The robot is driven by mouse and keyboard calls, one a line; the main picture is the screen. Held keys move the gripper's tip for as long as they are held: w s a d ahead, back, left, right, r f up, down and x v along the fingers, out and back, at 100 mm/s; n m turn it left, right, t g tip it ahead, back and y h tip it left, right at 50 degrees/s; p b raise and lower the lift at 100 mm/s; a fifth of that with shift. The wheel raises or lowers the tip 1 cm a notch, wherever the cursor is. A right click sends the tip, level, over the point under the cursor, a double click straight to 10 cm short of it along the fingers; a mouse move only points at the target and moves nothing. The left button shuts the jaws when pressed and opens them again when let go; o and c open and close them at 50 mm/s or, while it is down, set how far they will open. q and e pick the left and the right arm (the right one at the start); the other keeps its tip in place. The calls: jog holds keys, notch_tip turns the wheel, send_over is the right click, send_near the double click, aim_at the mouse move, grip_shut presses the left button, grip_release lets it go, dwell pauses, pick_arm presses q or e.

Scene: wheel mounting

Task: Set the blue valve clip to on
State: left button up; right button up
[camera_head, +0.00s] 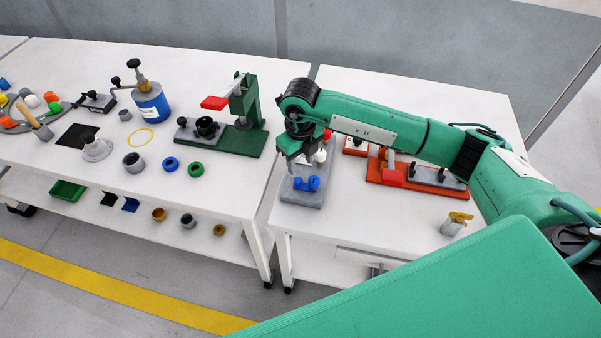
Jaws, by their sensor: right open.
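The blue valve clip (307,184) sits at the front of a grey block (301,198) near the left edge of the right-hand table. My right arm reaches in from the right, and my right gripper (296,158) points down just above and behind the blue clip. The right gripper is open, and it appears apart from the clip. The gripper and wrist hide the back part of the grey block. The clip is too small to tell its setting. My left gripper is not in view.
White and red parts (320,155) stand close beside my right gripper. A red fixture (405,176) with black knobs lies to the right, and a yellow-handled valve (455,224) stands at the front. A green press (240,115) stands on the left table (225,190), across a narrow gap.

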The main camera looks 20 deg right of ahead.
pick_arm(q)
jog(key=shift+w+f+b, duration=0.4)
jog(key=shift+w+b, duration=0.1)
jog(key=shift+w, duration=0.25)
pick_arm(e)
notch_tip(320, 180, up, 7)
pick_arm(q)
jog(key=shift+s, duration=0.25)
